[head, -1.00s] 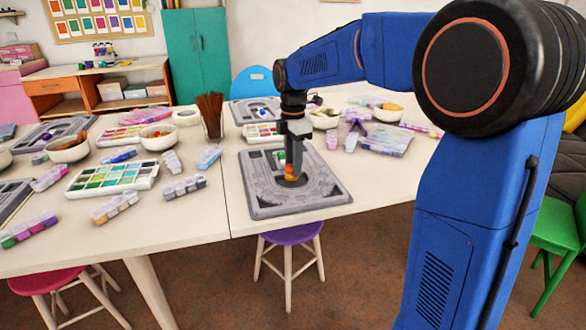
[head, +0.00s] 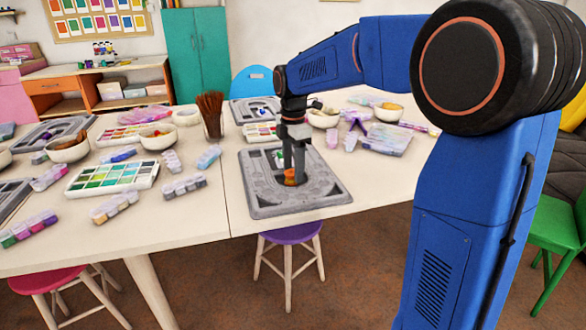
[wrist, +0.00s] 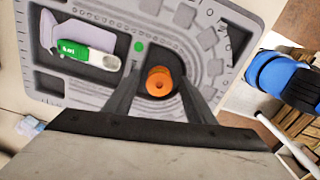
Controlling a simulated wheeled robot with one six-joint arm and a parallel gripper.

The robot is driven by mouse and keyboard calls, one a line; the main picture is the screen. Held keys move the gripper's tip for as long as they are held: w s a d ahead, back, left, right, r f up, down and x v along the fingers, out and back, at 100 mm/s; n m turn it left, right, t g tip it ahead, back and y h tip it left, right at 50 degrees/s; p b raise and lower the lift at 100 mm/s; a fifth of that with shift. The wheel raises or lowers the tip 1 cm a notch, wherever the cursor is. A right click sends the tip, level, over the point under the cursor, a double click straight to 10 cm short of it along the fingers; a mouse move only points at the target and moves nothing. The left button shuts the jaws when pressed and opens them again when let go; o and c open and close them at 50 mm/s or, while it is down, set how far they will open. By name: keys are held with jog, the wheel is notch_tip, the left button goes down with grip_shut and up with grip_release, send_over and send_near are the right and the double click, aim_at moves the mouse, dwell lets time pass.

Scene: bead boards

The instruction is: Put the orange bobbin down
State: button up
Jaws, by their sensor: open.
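The orange bobbin (wrist: 160,83) stands on the grey bead board (wrist: 120,98), over a dark round recess, in the wrist view. In the head view the orange bobbin (head: 291,178) shows low on the grey board (head: 265,205). My gripper (wrist: 158,98) is open, with one finger on each side of the bobbin. In the head view my gripper (head: 294,172) reaches down to the board. Whether the fingers touch the bobbin, and whether it sits fully in the recess, I cannot tell.
A green and white item (wrist: 88,54) lies in a compartment of the board. A cup of brown sticks (head: 211,118), a paint palette (head: 113,177) and several bead boxes crowd the table to the left. Bowls and a purple item (head: 354,135) lie behind on the right.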

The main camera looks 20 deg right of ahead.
aim_at(293, 171)
notch_tip(293, 171, up, 11)
jog(key=s+d+m+t, duration=0.15)
jog(key=s+m, duration=0.25)
jog(key=s, duration=0.5)
jog(key=s+d+f+m+t, duration=0.1)
jog(key=s+f+m, duration=0.4)
jog(key=s, duration=0.3)
jog(key=s+d+f+m+t, duration=0.1)
jog(key=s+d+f+m, duration=0.1)
jog(key=s+f+m, duration=0.3)
jog(key=s+d+f+m+t, duration=0.1)
jog(key=s+f+m, duration=0.4)
jog(key=s, duration=0.6)
jog(key=shift+s+d+m, duration=0.25)
jog(key=shift+d+m, duration=0.25)
jog(key=shift+d, duration=0.15)
jog(key=shift+r, duration=0.1)
